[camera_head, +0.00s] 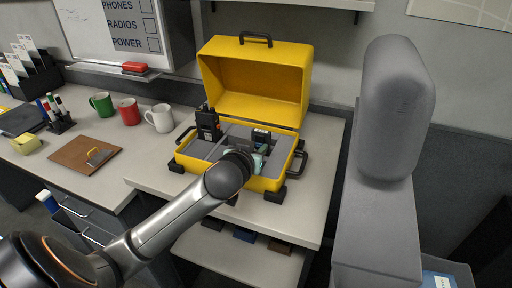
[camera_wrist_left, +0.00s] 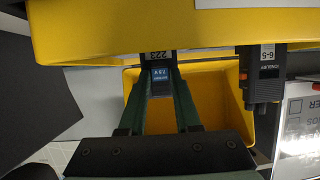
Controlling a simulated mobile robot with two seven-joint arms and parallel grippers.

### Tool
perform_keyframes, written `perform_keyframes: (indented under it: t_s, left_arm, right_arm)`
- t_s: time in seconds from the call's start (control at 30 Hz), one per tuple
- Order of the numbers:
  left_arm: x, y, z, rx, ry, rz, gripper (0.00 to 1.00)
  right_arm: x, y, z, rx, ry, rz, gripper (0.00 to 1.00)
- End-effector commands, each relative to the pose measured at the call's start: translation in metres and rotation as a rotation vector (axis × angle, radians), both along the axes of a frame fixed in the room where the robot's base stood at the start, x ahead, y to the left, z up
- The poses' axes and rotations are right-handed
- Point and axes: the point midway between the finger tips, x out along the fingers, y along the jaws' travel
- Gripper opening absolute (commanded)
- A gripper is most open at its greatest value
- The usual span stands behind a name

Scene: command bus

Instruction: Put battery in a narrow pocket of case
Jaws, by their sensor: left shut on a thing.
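The open yellow case (camera_head: 232,176) stands on the counter, with grey foam pockets inside. My left gripper (camera_head: 260,152) is over the front right part of the case, partly hidden behind its own wrist. A dark battery (camera_head: 262,136) with a pale label shows at its fingertips. In the left wrist view the two green fingers (camera_wrist_left: 160,98) are shut on the battery (camera_wrist_left: 160,76), which has a blue label and the number 223. I cannot tell whether the battery touches a pocket. My right gripper is not in view.
A black radio (camera_head: 208,124) stands in the left of the case; it also shows in the left wrist view (camera_wrist_left: 262,75). The raised lid (camera_head: 255,80) is behind. Mugs (camera_head: 129,111) and a brown clipboard (camera_head: 84,154) are left. A large grey rounded form (camera_head: 397,110) rises at right.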

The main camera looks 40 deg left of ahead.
Motion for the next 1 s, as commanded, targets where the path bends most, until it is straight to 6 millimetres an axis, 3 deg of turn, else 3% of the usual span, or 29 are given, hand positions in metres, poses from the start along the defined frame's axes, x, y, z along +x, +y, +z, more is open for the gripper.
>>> perform_keyframes:
  t_s: [0.03, 0.07, 0.33, 0.73, 1.0]
  left_arm:
    - [0.000, 0.000, -0.002, -0.001, 0.003, 0.000, 0.00]
    - [0.000, 0.000, -0.002, -0.001, 0.003, 0.001, 0.35]
    - [0.000, 0.000, -0.002, -0.001, 0.003, 0.001, 0.65]
    - [-0.007, -0.003, 0.001, -0.002, 0.005, 0.000, 0.67]
    - [-0.049, -0.016, 0.020, -0.003, 0.003, -0.001, 0.67]
  right_arm:
    - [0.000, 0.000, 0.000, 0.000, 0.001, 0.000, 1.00]
    - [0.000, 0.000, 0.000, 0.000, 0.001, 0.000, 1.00]
    - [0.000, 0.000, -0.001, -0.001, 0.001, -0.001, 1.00]
    - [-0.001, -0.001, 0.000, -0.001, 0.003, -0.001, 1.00]
    - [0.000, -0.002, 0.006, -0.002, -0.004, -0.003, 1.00]
